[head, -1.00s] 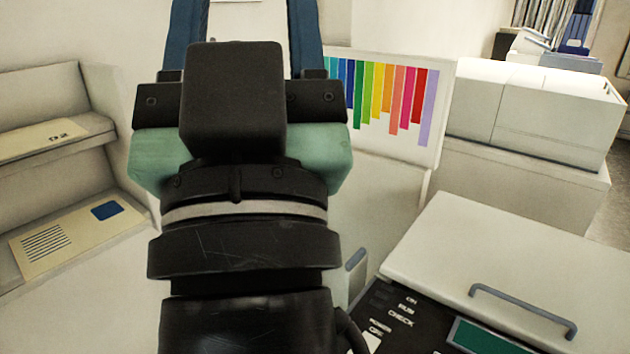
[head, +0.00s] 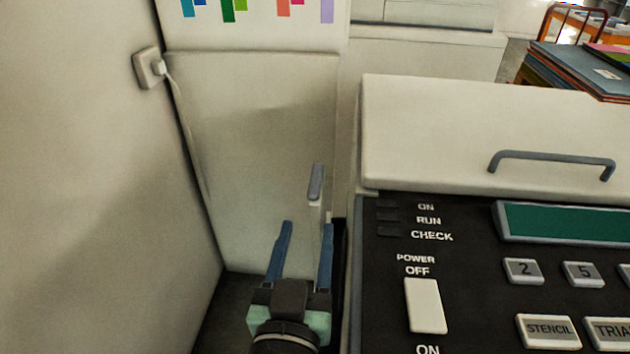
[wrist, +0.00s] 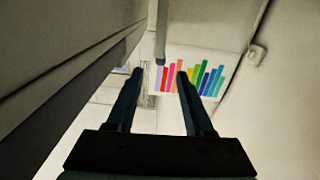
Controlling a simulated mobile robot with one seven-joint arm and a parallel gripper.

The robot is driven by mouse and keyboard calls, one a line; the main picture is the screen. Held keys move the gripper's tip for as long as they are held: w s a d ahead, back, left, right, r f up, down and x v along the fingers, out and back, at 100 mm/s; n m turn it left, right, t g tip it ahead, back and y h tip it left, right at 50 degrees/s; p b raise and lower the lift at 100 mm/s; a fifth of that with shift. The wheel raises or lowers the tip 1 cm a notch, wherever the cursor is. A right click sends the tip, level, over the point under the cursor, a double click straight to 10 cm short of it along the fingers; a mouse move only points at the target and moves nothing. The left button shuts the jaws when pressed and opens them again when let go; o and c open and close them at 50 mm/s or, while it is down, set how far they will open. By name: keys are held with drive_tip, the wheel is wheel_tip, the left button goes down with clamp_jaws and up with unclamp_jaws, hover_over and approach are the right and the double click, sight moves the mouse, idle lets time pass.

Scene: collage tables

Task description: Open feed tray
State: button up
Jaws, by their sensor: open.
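A copier-like machine (head: 400,130) with a pale lid and a black control panel fills the right of the head view. A short grey handle (head: 316,182) stands upright by its left side; I take it to be on the feed tray, whose outline I cannot make out. My gripper (head: 307,227) is below and in front of this handle, fingers pointing away, open and empty. In the wrist view the gripper (wrist: 160,74) is open, and a grey bar (wrist: 161,38), likely the same handle, appears beyond and between the fingertips. They look apart from it.
The machine's side is close to my gripper's right in the head view. A wall with a plugged-in cord (head: 160,68) stands at left. A pale panel (head: 255,140) is behind the handle, below a colour-strip chart (head: 260,10). A grey lid handle (head: 550,157) is at right.

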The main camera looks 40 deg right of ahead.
sight(319, 166)
drive_tip(key=x, duration=1.1)
drive_tip(key=shift+w+d+p, duration=0.2)
drive_tip(key=shift+w+p, duration=0.05)
drive_tip(key=shift+p, duration=0.15)
clamp_jaws()
idle(0.8)
